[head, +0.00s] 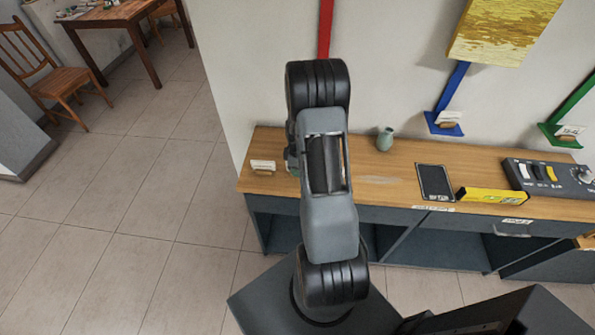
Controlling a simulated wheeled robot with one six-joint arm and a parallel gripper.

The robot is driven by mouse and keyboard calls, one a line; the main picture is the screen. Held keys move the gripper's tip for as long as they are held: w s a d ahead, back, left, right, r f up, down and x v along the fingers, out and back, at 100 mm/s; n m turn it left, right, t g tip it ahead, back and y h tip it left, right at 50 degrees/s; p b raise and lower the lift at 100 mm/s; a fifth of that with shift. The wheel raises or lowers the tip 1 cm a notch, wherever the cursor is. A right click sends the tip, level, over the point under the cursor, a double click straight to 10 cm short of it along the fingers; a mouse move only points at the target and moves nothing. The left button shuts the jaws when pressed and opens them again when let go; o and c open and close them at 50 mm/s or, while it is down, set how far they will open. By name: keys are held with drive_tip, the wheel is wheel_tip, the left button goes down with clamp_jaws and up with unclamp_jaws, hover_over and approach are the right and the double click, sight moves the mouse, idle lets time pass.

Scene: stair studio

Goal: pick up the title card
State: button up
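A small white title card in a wooden block (263,166) stands on the left end of the wooden counter (375,188). Similar white cards with wooden blocks sit on the blue wall ledge (447,121) and the green wall ledge (569,133). The writing on them is too small to read, so I cannot tell which one is meant. My arm rises in the middle of the view, in front of the counter, just right of the counter card. My gripper is hidden behind the arm's own links, and nothing held shows.
A grey-green vase (385,139), a dark tablet-like panel (434,182), a yellow-and-black bar (492,195) and a control box (550,176) stand on the counter. A wooden chair (45,70) and table (118,18) stand upper left. The tiled floor at left is clear.

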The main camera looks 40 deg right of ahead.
idle(0.4)
drive_tip(key=c, duration=0.5)
drive_tip(key=shift+r+p, duration=0.4)
drive_tip(key=shift+p, duration=0.05)
wheel_tip(320, 180, up, 3)
drive_tip(key=shift+f+b, duration=0.1)
drive_tip(key=shift+b, duration=0.25)
drive_tip(key=s+a+r, duration=0.2)
drive_tip(key=s+r, duration=0.1)
drive_tip(key=s, duration=0.1)
drive_tip(key=s+a+r+b, duration=0.1)
drive_tip(key=s+a+r, duration=0.1)
drive_tip(key=s+r, duration=0.1)
drive_tip(key=s+a+r+b, duration=0.1)
drive_tip(key=s+a+r, duration=0.2)
drive_tip(key=s, duration=0.2)
drive_tip(key=shift+s+r, duration=0.15)
drive_tip(key=shift+r, duration=0.25)
